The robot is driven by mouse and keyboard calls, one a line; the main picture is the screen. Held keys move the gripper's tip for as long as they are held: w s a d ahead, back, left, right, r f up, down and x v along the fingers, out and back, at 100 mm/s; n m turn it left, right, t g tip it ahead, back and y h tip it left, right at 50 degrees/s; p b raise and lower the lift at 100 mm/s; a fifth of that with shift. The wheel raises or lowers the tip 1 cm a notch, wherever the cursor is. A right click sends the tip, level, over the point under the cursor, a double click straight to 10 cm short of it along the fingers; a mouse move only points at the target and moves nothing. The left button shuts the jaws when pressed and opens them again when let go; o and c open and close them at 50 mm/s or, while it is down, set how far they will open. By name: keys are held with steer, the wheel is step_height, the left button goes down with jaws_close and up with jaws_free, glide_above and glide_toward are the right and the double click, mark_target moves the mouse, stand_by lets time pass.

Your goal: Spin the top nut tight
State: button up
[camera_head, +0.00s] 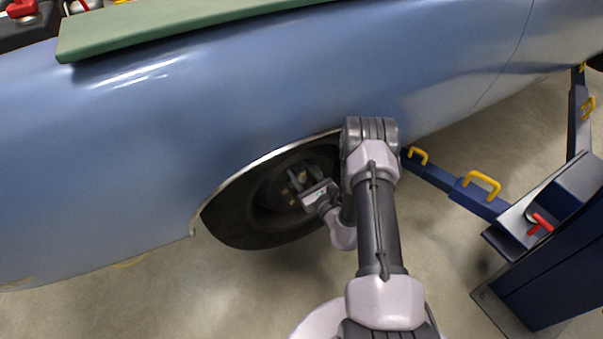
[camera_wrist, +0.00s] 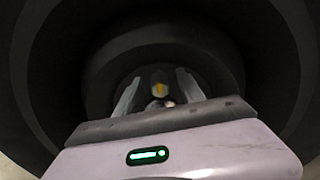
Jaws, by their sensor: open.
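The dark wheel (camera_head: 250,222) sits in the car's wheel arch. My gripper (camera_head: 301,178) reaches into the wheel toward its hub. In the wrist view my gripper (camera_wrist: 157,84) is open, with one grey finger on each side of the dark hub. A small yellowish nut (camera_wrist: 159,89) shows between the fingers, near their far ends, and apart from both in the picture. A paler rounded part shows just below it, partly hidden by my gripper's body. The other nuts cannot be made out. I cannot tell whether the fingers touch anything.
The blue car body (camera_head: 150,130) curves over the wheel, and the arch rim (camera_head: 255,165) is close to my arm. A blue lift arm (camera_head: 440,180) with yellow handles and a lift post (camera_head: 560,260) stand at right. A green pad (camera_head: 170,24) lies on the car. Bare floor shows below.

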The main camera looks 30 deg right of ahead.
jaws_close()
